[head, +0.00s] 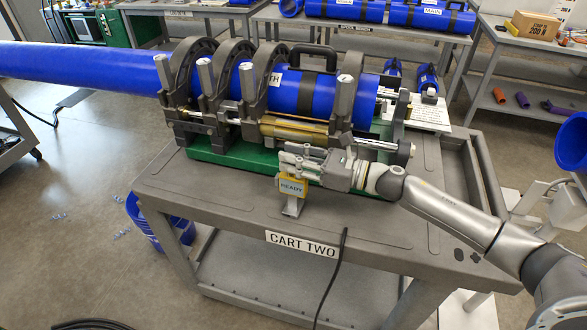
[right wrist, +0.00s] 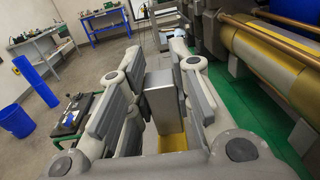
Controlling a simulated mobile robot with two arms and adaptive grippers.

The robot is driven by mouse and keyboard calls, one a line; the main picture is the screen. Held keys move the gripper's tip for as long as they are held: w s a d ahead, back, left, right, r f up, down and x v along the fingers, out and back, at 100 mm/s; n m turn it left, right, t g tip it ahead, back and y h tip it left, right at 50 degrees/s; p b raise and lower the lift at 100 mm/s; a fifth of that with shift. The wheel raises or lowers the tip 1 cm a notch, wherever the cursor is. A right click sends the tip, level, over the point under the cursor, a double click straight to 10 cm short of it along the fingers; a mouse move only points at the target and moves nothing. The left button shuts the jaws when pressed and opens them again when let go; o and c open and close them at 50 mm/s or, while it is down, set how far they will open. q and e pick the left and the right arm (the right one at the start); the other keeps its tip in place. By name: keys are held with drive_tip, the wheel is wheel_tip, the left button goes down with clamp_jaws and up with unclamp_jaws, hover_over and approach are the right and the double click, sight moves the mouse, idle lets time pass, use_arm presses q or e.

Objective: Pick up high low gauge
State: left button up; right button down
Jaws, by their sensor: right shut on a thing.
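My right gripper (head: 300,160) reaches in from the right, low over the front of the cart top. In the right wrist view its finger pads (right wrist: 160,105) close on both sides of an upright grey metal piece, which I take to be the high low gauge (right wrist: 164,92). A yellow part (right wrist: 173,143) shows just below it; I cannot tell whether it belongs to the gauge. My left gripper is not in view.
The pipe fusion machine (head: 248,92), clamping a long blue pipe (head: 80,68), stands on its green base (head: 232,160) just behind the gripper. A black cable (head: 328,275) hangs over the front edge of the cart (head: 215,205). The cart top at front left is clear.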

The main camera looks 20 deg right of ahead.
drive_tip(key=shift+r, duration=0.4)
drive_tip(key=shift+s+r+b, duration=0.2)
drive_tip(key=shift+r+b, duration=0.25)
drive_tip(key=shift+r, duration=0.75)
drive_tip(key=s+r+b, duration=0.2)
drive_tip(key=s+r, duration=0.2)
drive_tip(key=s, duration=0.2)
drive_tip(key=s+a+r+b, duration=0.1)
drive_tip(key=s+r+b, duration=0.1)
drive_tip(key=s+r, duration=0.3)
drive_tip(key=shift+s+a+r+b, duration=0.25)
drive_tip(key=shift+s+b, duration=0.05)
drive_tip(key=shift+s, duration=1)
